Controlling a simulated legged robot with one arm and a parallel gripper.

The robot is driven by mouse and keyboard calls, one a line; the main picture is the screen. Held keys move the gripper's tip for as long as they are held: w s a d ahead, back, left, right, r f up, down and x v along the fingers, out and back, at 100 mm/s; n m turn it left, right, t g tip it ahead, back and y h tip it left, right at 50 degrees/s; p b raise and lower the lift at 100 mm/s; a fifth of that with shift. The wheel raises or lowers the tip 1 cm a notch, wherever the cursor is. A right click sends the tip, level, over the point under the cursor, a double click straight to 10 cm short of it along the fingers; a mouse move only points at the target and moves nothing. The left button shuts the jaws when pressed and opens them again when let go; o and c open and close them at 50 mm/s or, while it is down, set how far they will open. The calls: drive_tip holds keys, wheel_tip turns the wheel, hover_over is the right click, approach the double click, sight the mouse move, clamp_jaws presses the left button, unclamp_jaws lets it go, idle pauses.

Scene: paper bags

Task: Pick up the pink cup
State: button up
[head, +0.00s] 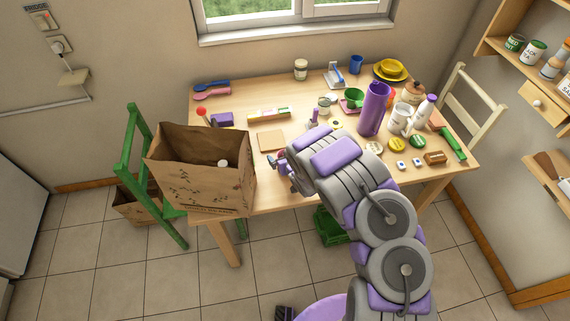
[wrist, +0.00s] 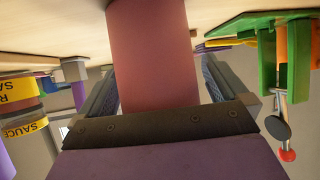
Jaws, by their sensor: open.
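In the wrist view a plain pinkish-red cylinder (wrist: 152,55), which looks like the pink cup, stands between the two fingers of my gripper (wrist: 160,92). The fingers are open, one on each side of it; whether either touches it I cannot tell. The wrist picture appears upside down, with the table at the top. In the head view my gripper (head: 281,168) is low at the front edge of the wooden table (head: 300,190), just right of the paper bag. The cup is mostly hidden there by my gripper and arm.
A large open paper bag (head: 205,185) stands left of my gripper. A tall purple bottle (head: 374,108), white mugs and several small items crowd the table's right side. A square board (head: 271,141) lies behind my gripper. A green chair (head: 130,150) is at left.

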drive_tip(key=shift+c, duration=0.5)
drive_tip(key=c, duration=1)
